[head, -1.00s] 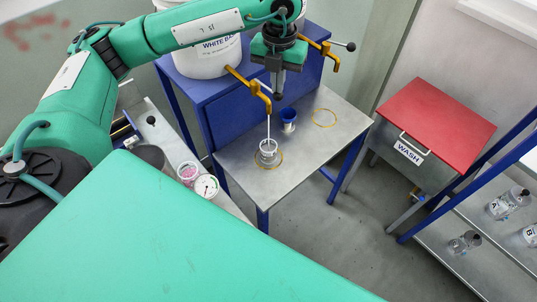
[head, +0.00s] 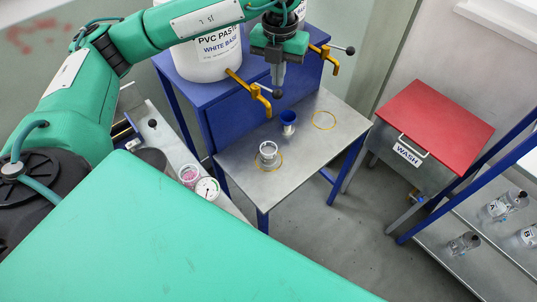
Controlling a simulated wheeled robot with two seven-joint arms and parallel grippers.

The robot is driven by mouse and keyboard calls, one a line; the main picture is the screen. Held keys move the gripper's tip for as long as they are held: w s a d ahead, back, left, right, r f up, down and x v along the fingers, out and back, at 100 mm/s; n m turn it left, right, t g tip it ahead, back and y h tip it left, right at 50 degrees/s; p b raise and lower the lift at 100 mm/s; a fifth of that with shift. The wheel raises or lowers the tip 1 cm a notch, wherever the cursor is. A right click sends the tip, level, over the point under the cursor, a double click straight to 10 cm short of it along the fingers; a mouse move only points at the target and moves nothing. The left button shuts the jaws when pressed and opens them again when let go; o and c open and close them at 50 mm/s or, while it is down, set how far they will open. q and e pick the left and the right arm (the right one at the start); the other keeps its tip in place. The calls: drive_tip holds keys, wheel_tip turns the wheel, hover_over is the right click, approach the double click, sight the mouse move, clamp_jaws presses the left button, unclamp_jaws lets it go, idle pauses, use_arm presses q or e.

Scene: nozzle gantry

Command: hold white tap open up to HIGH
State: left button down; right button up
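The white tap (head: 250,88) is a yellow spout below the white bucket labelled PVC PASTE WHITE BASE (head: 208,55). Its lever ends in a dark ball (head: 277,95). My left gripper (head: 278,88) points down with its fingers together, right at the ball; whether they touch it is hard to tell. No stream shows below the spout. A clear cup (head: 268,151) stands upright on a yellow ring on the metal table (head: 240,160), under the tap. Its paste level and any HIGH mark are too small to read. My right gripper is not in view.
A second yellow tap (head: 328,58) hangs above an empty yellow ring (head: 324,119). A red-lidded WASH box (head: 437,115) and shelved bottles (head: 465,243) are at right. A round dial (head: 207,189) is at left.

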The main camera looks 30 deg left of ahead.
use_arm(q)
drive_tip(key=shift+r+p, duration=1.3)
drive_tip(key=shift+r, duration=1.3)
drive_tip(key=shift+d+f, duration=0.1)
drive_tip(key=shift+f, duration=0.05)
